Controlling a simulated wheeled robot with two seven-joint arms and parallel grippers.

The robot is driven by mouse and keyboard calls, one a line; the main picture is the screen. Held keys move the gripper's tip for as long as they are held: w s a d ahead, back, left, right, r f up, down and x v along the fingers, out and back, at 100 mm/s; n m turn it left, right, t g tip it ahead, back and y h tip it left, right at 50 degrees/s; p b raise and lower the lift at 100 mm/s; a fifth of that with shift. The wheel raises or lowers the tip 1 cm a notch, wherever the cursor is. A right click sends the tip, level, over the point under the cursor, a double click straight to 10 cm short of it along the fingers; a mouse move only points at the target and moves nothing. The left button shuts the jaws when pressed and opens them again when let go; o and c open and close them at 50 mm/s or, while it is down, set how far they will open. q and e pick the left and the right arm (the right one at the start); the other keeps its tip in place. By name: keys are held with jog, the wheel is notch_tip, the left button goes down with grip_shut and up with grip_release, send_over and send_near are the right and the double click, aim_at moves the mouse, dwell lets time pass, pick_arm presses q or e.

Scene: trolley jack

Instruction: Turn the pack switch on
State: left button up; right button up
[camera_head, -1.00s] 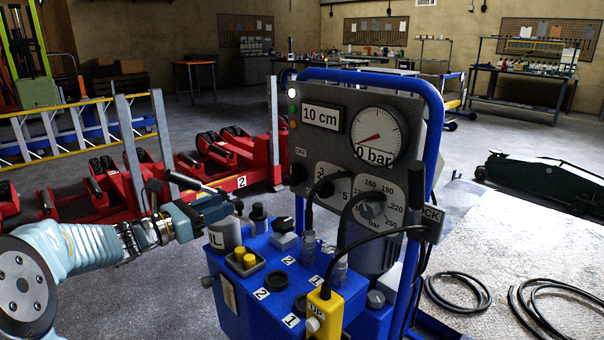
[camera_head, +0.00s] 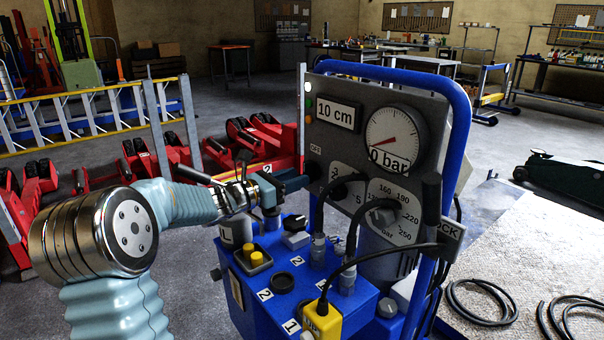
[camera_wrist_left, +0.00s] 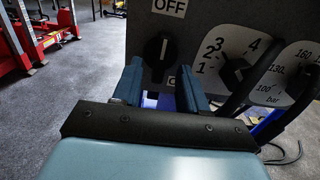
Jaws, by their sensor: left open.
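The pack switch (camera_wrist_left: 161,47) is a black round knob on the grey panel, in the left wrist view. Its white mark stands upright, towards the OFF label above it. A second label below it is partly hidden by a finger. My left gripper (camera_wrist_left: 160,68) is open, its two blue fingers pointing at the panel just below and in front of the knob. Whether they touch it I cannot tell. In the head view my left gripper (camera_head: 298,184) reaches the panel's left edge, beside the OFF label. My right gripper is not in view.
Right of the switch is a numbered selector knob (camera_wrist_left: 234,70) with a black cable near it. The blue pump unit (camera_head: 254,296) carries yellow buttons (camera_head: 256,258) and hose fittings below my gripper. A blue tube frame (camera_head: 461,120) surrounds the panel.

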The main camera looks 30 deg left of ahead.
aim_at(309, 172)
pick_arm(q)
jog(key=shift+x, duration=1.4)
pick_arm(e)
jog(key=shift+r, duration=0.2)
pick_arm(q)
grip_shut()
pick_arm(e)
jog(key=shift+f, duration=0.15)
